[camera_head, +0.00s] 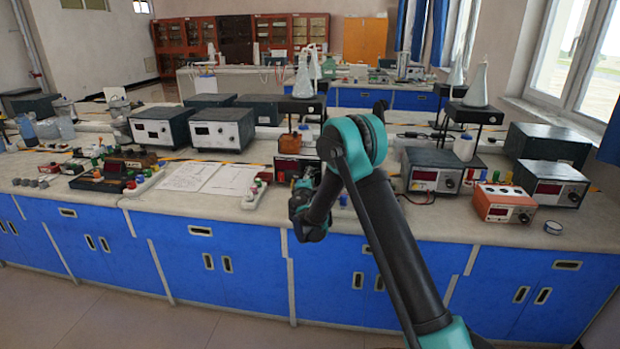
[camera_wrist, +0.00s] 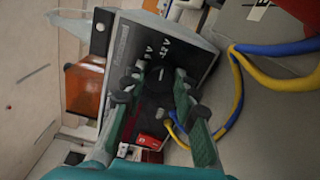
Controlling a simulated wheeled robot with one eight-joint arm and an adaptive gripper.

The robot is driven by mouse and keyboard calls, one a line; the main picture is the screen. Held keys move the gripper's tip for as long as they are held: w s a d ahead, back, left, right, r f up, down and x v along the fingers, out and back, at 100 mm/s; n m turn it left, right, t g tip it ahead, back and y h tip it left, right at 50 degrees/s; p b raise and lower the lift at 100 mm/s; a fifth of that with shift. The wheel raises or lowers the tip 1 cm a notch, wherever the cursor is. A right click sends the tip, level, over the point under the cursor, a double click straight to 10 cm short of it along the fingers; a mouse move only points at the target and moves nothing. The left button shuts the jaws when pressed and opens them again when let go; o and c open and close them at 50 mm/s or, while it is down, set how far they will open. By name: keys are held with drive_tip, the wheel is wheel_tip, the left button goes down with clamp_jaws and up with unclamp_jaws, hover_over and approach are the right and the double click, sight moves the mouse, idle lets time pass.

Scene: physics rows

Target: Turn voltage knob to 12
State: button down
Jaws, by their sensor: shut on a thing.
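The power supply shows in the wrist view as a box with a dark front panel (camera_wrist: 120,55), marked "5 V" and "12 V". The dark voltage knob (camera_wrist: 157,76) sits below these marks and is hard to make out against the panel. My gripper (camera_wrist: 159,75) has its two green fingers on either side of the knob, shut on it. Which mark the knob points to is not clear. In the head view my gripper (camera_head: 305,190) is at the bench's front edge, before a dark box with a red front (camera_head: 290,168), largely hidden by my arm.
Yellow and blue cables (camera_wrist: 237,85) run right of the panel in the wrist view. An orange block (camera_wrist: 85,92) is at its left. In the head view, papers (camera_head: 205,177) and a socket strip (camera_head: 255,192) lie left of my arm; a meter box (camera_head: 430,172) stands right.

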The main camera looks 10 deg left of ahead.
drive_tip(key=c, duration=1.2)
unclamp_jaws()
drive_tip(key=s, duration=1.2)
drive_tip(key=shift+a, duration=0.2)
